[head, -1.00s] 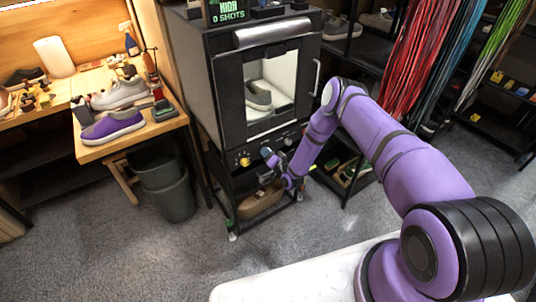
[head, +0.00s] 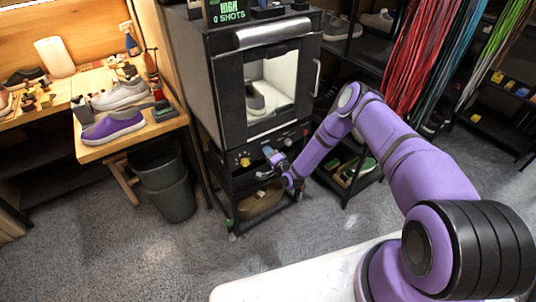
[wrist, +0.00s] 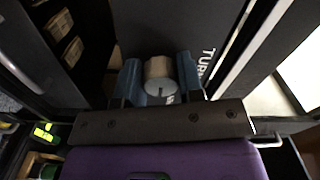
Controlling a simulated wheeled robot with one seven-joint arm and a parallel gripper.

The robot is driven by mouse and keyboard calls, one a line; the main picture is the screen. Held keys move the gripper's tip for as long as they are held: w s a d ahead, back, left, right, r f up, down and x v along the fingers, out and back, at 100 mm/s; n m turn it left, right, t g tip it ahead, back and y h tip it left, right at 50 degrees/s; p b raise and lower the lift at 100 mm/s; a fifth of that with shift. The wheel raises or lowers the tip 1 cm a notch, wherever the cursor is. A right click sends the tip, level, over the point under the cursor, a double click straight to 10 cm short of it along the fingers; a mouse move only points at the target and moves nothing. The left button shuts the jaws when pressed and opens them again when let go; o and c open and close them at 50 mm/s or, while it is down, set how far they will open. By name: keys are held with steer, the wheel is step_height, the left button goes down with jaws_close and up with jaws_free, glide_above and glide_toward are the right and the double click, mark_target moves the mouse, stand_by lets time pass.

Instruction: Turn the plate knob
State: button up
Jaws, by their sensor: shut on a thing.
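The plate knob (wrist: 159,69) is a round, pale metal knob on the dark front panel of the cabinet (head: 229,100). In the wrist view it sits between the two blue fingers of my gripper (wrist: 160,80), which are shut on it. Part of a white label reading "TUR" shows beside it. In the head view my gripper (head: 269,153) reaches the panel below the window and hides the knob. A grey sneaker (head: 255,99) stands inside the lit cabinet behind the glass, angled toward the front.
A yellow knob (head: 245,162) is left of my gripper, and other small knobs (head: 288,141) are to its right. A brown shoe (head: 262,203) lies on the rack below. A bench (head: 176,121) with sneakers and a bin (head: 168,190) stand left.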

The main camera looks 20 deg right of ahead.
steer(key=o, duration=0.9)
steer(key=shift+s, duration=0.1)
steer(key=v, duration=1)
steer(key=shift+s+d, duration=0.1)
steer(key=shift+s, duration=0.2)
